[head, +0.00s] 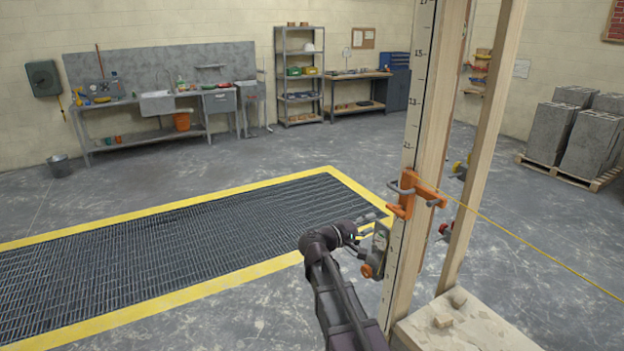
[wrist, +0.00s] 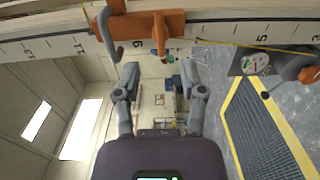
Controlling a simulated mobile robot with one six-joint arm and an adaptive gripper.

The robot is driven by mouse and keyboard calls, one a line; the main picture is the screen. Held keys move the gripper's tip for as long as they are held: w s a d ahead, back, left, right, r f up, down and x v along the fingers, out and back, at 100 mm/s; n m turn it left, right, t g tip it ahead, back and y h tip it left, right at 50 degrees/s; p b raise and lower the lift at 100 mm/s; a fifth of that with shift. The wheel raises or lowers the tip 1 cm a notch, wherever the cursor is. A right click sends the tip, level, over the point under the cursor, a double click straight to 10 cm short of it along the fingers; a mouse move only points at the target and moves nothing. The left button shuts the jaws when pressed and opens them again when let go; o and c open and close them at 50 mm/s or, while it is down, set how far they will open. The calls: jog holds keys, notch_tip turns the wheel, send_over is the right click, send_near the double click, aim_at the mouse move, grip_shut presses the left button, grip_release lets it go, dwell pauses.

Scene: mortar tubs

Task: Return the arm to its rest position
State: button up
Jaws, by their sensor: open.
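My gripper (head: 374,222) is at the end of my dark arm, beside the upright wooden post (head: 431,110) marked with a numbered scale. In the wrist view its two grey fingers (wrist: 160,72) are spread apart with nothing between them. An orange clamp (head: 413,194) is on the post, above and right of my gripper; it also crosses the post in the wrist view (wrist: 152,27), beyond the fingertips. A grey gauge device (head: 380,246) with an orange knob is at the post's side, close to my gripper; its dial shows in the wrist view (wrist: 256,64).
A yellow string (head: 530,238) runs from the clamp toward the right. A second wooden upright (head: 479,150) stands beside the post, above a pale block base (head: 470,330). A yellow-edged floor grating (head: 170,250) lies left of my arm. Stacked grey blocks (head: 570,135) stand far right.

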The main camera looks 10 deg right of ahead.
jog(key=s+a+f+m+g+y, duration=0.2)
jog(key=s+f+m+g+y, duration=0.15)
jog(key=s+f+y, duration=0.65)
jog(key=s+a+f+g+y, duration=0.2)
jog(key=s+a+f+y, duration=0.5)
jog(key=s+a, duration=0.3)
jog(key=shift+a+f+g, duration=0.15)
jog(key=shift+f+g, duration=0.2)
jog(key=shift+f, duration=0.4)
jog(key=shift+o, duration=0.3)
